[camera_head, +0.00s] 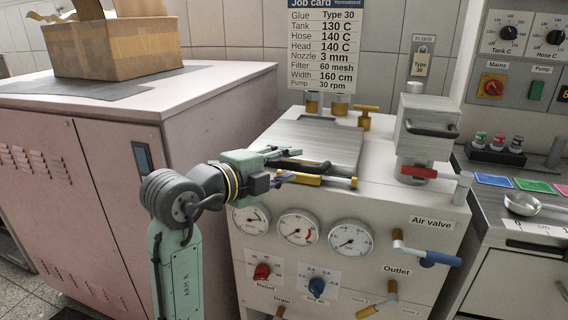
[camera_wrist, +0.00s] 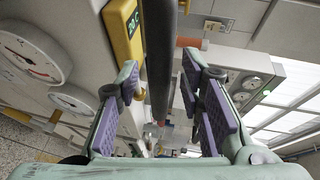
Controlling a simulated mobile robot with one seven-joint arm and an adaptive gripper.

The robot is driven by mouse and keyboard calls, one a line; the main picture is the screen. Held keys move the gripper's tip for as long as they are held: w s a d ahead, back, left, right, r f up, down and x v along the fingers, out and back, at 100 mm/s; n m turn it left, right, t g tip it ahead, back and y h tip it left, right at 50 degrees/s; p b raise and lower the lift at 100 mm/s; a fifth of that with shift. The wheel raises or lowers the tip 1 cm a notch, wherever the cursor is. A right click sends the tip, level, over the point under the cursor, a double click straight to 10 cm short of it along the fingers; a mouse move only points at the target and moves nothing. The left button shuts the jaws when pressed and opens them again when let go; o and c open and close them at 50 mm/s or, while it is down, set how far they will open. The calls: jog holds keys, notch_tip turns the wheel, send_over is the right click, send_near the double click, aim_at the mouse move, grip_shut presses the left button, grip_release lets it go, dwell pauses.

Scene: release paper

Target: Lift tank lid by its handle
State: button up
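The tank lid (camera_head: 322,138) is a flat brushed-metal plate on top of the white glue machine, and it looks shut. Its dark bar handle (camera_head: 303,165) runs along the front edge, partly hidden by my gripper. My gripper (camera_head: 285,166) is at the left end of that edge. In the wrist view my gripper (camera_wrist: 166,105) is open, with purple pads on both sides. The dark handle bar (camera_wrist: 159,65) lies in line with the gap between the fingers, nearer the left one. I see no finger clearly touching it.
Gauges (camera_head: 298,229) and knobs line the machine front. A metal box (camera_head: 425,125) with a red lever stands to the right. A pink cabinet (camera_head: 75,190) with a carton (camera_head: 125,50) stands left.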

jog(key=shift+c, duration=0.2)
grip_shut()
dwell(0.6)
